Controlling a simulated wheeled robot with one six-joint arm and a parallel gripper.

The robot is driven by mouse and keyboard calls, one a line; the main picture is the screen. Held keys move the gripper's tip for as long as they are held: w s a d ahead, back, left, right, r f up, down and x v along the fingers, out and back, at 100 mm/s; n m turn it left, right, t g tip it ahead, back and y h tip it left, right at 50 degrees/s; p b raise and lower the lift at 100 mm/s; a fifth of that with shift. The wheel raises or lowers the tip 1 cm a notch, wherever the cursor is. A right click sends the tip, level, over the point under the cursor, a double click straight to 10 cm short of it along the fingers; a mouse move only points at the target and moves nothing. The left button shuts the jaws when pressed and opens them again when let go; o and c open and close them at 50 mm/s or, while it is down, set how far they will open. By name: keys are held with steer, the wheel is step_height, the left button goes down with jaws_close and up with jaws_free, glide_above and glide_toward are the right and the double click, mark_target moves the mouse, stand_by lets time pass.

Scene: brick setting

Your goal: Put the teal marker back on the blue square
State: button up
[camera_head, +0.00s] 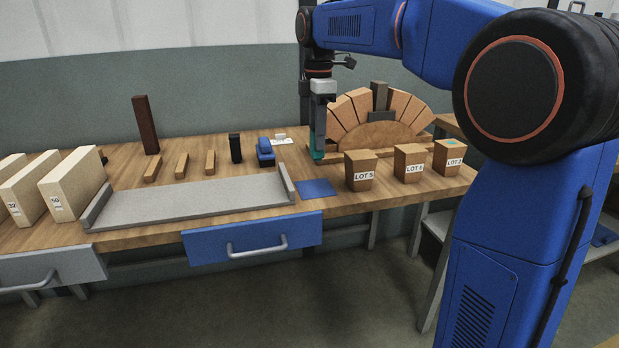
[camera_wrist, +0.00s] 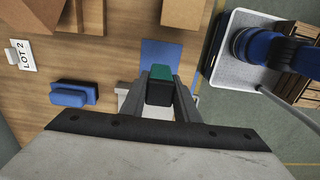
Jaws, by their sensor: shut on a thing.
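The teal marker (camera_head: 317,155) is held at the lower end of my gripper (camera_head: 319,135), in front of the left end of the brick arch. In the wrist view the marker (camera_wrist: 160,73) sits between the two fingers of my gripper (camera_wrist: 160,88), which are shut on it. Its lower part is hidden. The blue square (camera_head: 315,188) lies flat on the bench, right of the grey tray and nearer the front edge than the marker. The square also shows in the wrist view (camera_wrist: 158,50), partly covered by the marker. The marker appears above the bench.
A LOT 5 block (camera_head: 360,171) stands right of the blue square, with a LOT 6 block (camera_head: 408,163) beyond it. The brick arch (camera_head: 382,133) stands behind. The grey tray (camera_head: 190,198) is to the left. A blue stapler-like object (camera_head: 265,152) lies behind the tray.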

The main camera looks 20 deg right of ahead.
steer(key=f, duration=0.4)
steer(key=shift+a, duration=0.3)
steer(key=shift+f, duration=2.15)
steer(key=shift+f, duration=0.1)
steer(key=o, duration=0.8)
steer(key=shift+o, duration=0.2)
step_height(320, 180, up, 12)
steer(key=shift+d+r, duration=0.1)
steer(key=shift+r, duration=0.05)
